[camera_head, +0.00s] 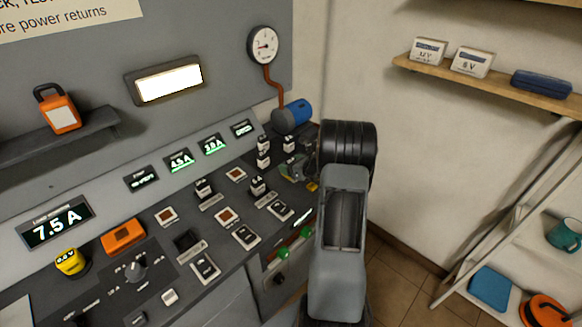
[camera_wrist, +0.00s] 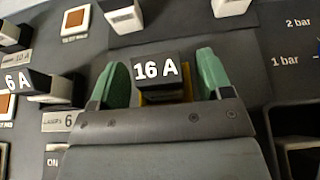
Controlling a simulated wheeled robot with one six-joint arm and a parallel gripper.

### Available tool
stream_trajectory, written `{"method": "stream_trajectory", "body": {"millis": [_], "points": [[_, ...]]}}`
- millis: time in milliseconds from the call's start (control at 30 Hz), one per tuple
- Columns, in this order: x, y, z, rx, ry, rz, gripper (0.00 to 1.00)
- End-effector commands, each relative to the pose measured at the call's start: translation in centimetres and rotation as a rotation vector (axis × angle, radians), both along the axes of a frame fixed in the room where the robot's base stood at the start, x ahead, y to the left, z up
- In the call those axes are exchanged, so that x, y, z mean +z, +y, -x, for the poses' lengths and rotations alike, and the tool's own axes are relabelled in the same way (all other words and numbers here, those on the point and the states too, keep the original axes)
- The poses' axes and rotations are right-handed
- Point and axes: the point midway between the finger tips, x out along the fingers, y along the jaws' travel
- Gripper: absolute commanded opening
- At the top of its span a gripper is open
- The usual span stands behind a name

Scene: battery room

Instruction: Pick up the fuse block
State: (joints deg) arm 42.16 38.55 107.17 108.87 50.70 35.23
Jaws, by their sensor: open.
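The fingers are apart, with a gap to the block on each side; my gripper is open. The block's lower part is hidden behind the gripper body. In the head view my gripper (camera_head: 293,169) is low over the far right of the sloping console, and the 16 A block cannot be made out there. Another block marked 6 A (camera_head: 258,185) sits to its left, also visible in the wrist view (camera_wrist: 18,82).
The console (camera_head: 150,232) carries several switches, displays and another dark block (camera_head: 204,189). A blue motor-like cylinder (camera_head: 292,112) with a pipe to a gauge (camera_head: 263,45) stands just behind my gripper. A wall shelf (camera_head: 490,85) and a rack are at right.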

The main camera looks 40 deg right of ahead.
Motion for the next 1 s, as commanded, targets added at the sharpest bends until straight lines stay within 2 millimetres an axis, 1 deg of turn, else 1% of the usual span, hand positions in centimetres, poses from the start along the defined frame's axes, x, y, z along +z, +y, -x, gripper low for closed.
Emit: {"method": "stream_trajectory", "body": {"millis": [167,800,1000], "points": [[-0.02,-0.01,-0.02,0.0,0.0,0.0,0.72],[0.03,-0.02,0.01,0.0,0.0,0.0,0.13],[0.1,-0.02,0.01,0.0,-0.001,0.001,0.13]]}}
